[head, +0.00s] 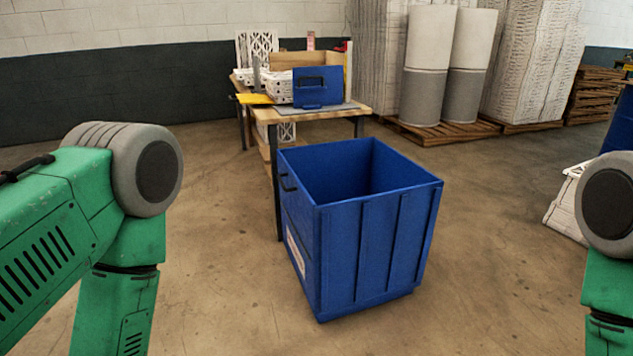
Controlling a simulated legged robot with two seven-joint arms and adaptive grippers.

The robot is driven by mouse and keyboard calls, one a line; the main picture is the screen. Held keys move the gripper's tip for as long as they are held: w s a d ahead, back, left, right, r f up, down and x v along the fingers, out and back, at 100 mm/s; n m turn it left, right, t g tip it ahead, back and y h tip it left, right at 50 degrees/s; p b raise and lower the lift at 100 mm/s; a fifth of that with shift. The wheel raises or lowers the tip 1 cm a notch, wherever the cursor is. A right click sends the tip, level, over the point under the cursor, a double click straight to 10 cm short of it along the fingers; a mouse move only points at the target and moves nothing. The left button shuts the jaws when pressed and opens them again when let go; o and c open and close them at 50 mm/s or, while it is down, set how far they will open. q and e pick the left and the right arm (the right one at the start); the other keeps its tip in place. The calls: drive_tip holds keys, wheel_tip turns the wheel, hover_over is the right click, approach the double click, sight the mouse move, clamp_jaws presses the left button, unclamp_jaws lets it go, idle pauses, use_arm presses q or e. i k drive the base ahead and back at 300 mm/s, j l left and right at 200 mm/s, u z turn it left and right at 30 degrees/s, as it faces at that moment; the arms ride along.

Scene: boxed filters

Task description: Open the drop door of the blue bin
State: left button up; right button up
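The blue bin (365,250) stands upright on the concrete floor in the middle of the head view, with its top open. Its inside looks empty as far as I can see; the bottom is hidden. A small dark handle (288,182) sits high on its left side, which is seen at a steep angle. That side looks closed. A pale label (296,252) is lower on the same side. My green arms come in at the left and right edges, apart from the bin. Both grippers are outside the view.
A wooden table (335,114) behind the bin holds a blue panel with a handle (317,87), white filters (279,87) and a yellow item (255,99). Pallets with grey-white rolls (425,65) stand at the back right.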

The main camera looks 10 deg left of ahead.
sight(299, 204)
drive_tip(key=i+j+z, duration=0.35)
drive_tip(key=i+j, duration=0.15)
drive_tip(key=j, duration=0.15)
drive_tip(key=i+j+z, duration=0.2)
drive_tip(key=j, duration=0.2)
drive_tip(key=i+j+z, duration=0.2)
drive_tip(key=j, duration=0.2)
drive_tip(key=i+j, duration=0.15)
drive_tip(key=j, duration=0.2)
drive_tip(key=i+j, duration=0.2)
drive_tip(key=j, duration=0.15)
drive_tip(key=i+j, duration=0.15)
drive_tip(key=j, duration=0.15)
drive_tip(key=i+j, duration=0.15)
drive_tip(key=j, duration=0.2)
